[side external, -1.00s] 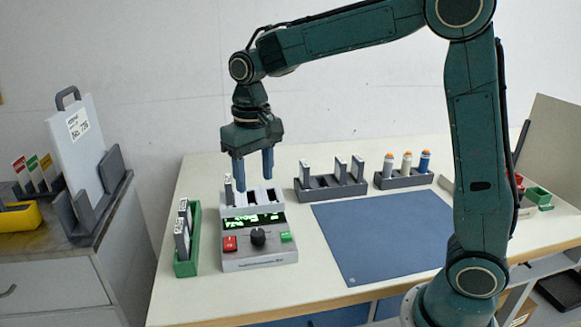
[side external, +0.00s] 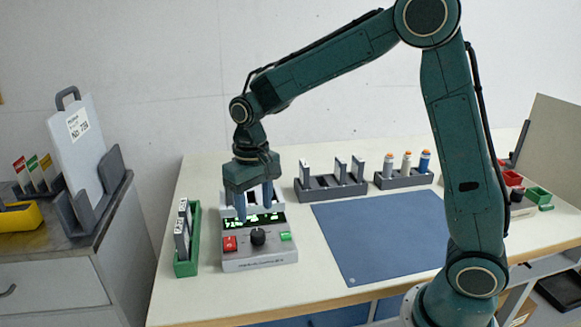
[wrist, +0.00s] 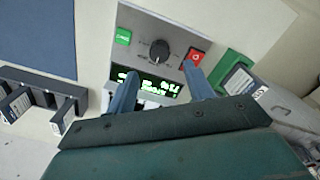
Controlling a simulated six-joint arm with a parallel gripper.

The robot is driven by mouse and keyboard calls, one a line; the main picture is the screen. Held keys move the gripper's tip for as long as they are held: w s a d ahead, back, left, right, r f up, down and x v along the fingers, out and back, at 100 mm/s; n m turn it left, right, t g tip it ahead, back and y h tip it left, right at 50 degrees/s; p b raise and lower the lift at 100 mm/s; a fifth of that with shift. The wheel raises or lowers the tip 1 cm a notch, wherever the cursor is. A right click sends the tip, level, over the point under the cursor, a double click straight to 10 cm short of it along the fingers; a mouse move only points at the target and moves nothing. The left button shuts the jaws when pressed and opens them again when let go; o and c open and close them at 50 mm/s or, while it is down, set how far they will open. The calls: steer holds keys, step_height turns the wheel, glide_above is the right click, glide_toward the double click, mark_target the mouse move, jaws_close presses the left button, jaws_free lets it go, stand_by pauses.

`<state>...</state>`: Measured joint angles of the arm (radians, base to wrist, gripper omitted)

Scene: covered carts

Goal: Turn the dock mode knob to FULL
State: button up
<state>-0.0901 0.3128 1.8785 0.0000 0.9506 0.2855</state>
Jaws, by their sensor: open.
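The dock (side external: 262,262) is a grey box on the table with a lit green display, a red button (side external: 230,243), a green button (side external: 285,236) and a black mode knob (side external: 258,237) between them. My gripper (side external: 256,216) is open and empty, pointing down over the display and slots behind the knob. In the wrist view its two blue fingers (wrist: 160,82) reach toward the knob but stay apart from it. The fingers partly hide the display and slots.
A green holder (side external: 187,262) with upright modules stands left of the dock. A dark rack (side external: 330,187) and a rack of capped vials (side external: 404,179) stand behind. A blue mat (side external: 380,240) lies flat and clear to the right.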

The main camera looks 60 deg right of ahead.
mark_target(257, 231)
steer(key=shift+f, duration=3.35)
steer(key=shift+c, duration=0.2)
steer(key=c, duration=0.9)
